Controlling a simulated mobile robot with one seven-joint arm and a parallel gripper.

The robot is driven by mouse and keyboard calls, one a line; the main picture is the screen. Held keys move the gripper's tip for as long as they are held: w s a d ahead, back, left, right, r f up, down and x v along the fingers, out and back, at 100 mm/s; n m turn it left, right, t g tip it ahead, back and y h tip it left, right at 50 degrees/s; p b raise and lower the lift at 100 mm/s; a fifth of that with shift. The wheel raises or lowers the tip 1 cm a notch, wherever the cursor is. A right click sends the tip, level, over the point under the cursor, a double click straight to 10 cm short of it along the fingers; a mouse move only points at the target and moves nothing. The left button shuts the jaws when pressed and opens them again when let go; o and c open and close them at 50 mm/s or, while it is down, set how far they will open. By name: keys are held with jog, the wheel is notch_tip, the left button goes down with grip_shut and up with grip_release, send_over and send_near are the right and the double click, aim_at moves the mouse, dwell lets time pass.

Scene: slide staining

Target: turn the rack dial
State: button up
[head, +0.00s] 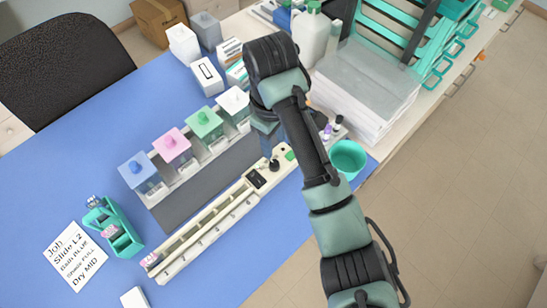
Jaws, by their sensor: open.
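A long cream rack (205,228) lies diagonally on the blue table mat, with a slotted channel along it. At its upper right end is a control panel with a dark display (257,179), a black dial (274,165) and a green button (290,155). My arm reaches in from the lower right and bends down above the mat. My gripper (266,124) shows only in part beside the forearm, just above and behind the panel in the picture. It is open and apart from the dial, as far as I can see. Its fingertips are mostly hidden.
Staining jars with blue (137,169), pink (171,145) and green (204,122) lids stand in a row behind the rack. A teal slide holder (121,237) and a job note (75,256) are at left. A teal cup (347,158) stands right of the forearm.

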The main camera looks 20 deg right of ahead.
aim_at(275, 164)
jog(key=f, duration=0.3)
jog(key=f+b, duration=0.1)
jog(key=f, duration=0.3)
jog(key=f+b, duration=0.1)
jog(key=f, duration=0.2)
jog(key=shift+w+d+f, duration=0.2)
jog(key=shift+w+f, duration=0.15)
jog(key=shift+c, duration=0.2)
grip_shut()
